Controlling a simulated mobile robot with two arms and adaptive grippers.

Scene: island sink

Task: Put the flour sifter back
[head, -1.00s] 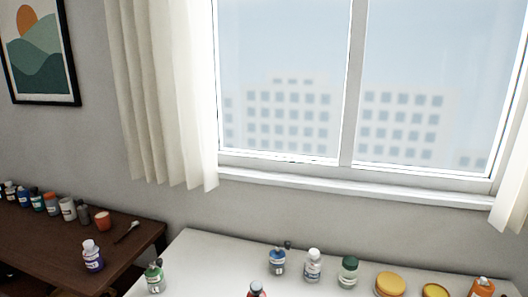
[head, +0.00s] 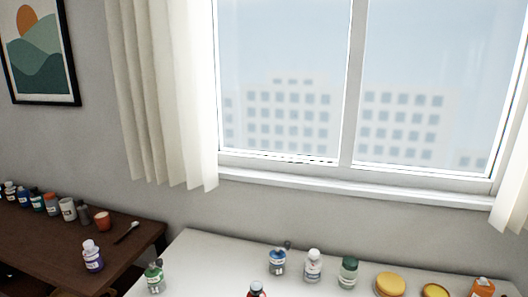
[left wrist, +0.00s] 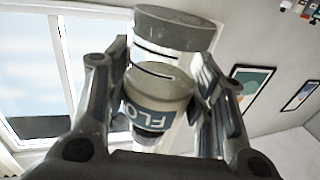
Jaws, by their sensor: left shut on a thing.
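The flour sifter (left wrist: 152,112) is a grey-and-white cylinder with a blue label reading "FLO", the rest of the label being hidden. A wider grey round part shows behind its top in the left wrist view. My left gripper (left wrist: 162,72) is shut on the flour sifter, one dark finger on each side of it. Neither gripper shows in the head view, and my right gripper is in no view.
A white counter (head: 205,262) under the window holds a green bottle (head: 154,278), a blue bottle (head: 277,262), a white bottle (head: 313,266) and yellow-lidded jars (head: 390,285). A dark wooden table (head: 50,247) at left holds several bottles and a purple one (head: 92,257).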

